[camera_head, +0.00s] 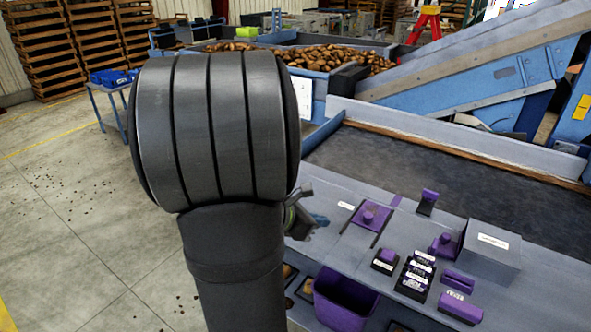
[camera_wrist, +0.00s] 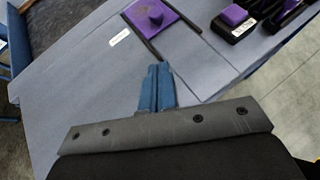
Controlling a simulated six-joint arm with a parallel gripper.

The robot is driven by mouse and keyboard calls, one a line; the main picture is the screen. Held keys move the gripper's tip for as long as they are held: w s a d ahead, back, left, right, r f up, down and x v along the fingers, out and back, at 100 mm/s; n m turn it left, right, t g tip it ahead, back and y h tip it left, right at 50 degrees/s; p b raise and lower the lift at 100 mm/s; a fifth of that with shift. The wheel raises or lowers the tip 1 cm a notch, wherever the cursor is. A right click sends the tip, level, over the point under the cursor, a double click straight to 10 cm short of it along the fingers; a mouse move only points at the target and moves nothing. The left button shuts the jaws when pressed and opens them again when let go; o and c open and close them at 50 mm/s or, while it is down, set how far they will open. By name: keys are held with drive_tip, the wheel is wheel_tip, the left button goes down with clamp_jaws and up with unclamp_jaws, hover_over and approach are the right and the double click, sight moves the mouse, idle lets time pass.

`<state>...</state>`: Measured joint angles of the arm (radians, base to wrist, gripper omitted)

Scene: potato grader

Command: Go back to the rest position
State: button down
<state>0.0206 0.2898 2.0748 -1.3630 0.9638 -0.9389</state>
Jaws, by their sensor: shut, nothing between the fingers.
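My gripper (camera_wrist: 157,85) shows in the wrist view with its two blue fingers closed together and nothing held. It is over the bare grey panel top (camera_wrist: 85,70). In the head view my gripper (camera_head: 318,220) is small and partly hidden behind my dark arm, at the left edge of the panel. A purple square plate with a knob (camera_wrist: 155,17) lies beyond the fingertips in the wrist view, apart from them. The same purple plate (camera_head: 368,217) shows in the head view, to the right of my gripper.
Purple and black blocks (camera_head: 415,272), a grey box (camera_head: 490,250) and a purple bin (camera_head: 340,300) are at the right. A dark conveyor belt (camera_head: 410,165) runs behind the panel. Potatoes (camera_head: 340,57) fill a hopper at the back. The floor at left is open.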

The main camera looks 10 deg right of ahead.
approach(363, 220)
drive_tip(key=f, duration=0.1)
drive_tip(key=d+f, duration=0.1)
drive_tip(key=f, duration=0.1)
drive_tip(key=shift+d, duration=0.1)
drive_tip(key=d, duration=0.1)
drive_tip(key=w+d, duration=0.1)
drive_tip(key=d, duration=0.1)
drive_tip(key=shift+w+f, duration=0.15)
drive_tip(key=shift+f, duration=0.05)
drive_tip(key=shift+w+d, duration=0.2)
drive_tip(key=shift+d, duration=0.3)
